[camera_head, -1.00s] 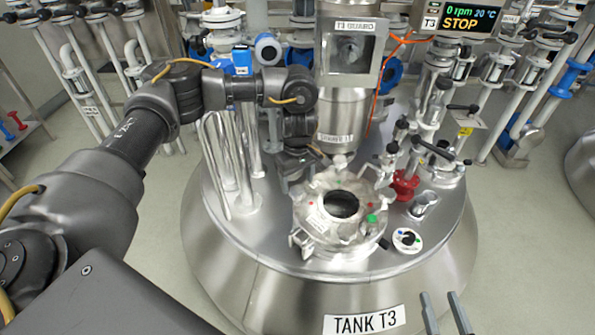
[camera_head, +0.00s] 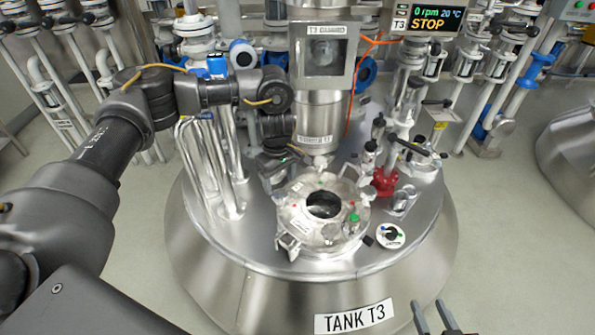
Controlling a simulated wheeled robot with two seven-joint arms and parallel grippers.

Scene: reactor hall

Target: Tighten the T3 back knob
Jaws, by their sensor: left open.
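Tank T3 (camera_head: 205,262) stands in the middle, with a round metal manway lid (camera_head: 295,218) on its top around a dark opening. A small pale knob (camera_head: 320,162) shows at the lid's back edge, under the metal column. Clamp knobs also sit at the lid's front left. My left gripper (camera_head: 280,172) points down at the lid's back left, beside the back knob. It is open, but its fingertips are small and hard to make out; I cannot tell whether they touch anything. My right gripper (camera_head: 432,316) is at the bottom edge, its two fingers apart and empty.
Bent steel pipes (camera_head: 205,165) rise left of my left gripper. The metal column (camera_head: 318,115) stands right behind the lid. A red valve (camera_head: 384,182), a round dial (camera_head: 391,235) and pipe fittings crowd the right side. The tank's front top is clear.

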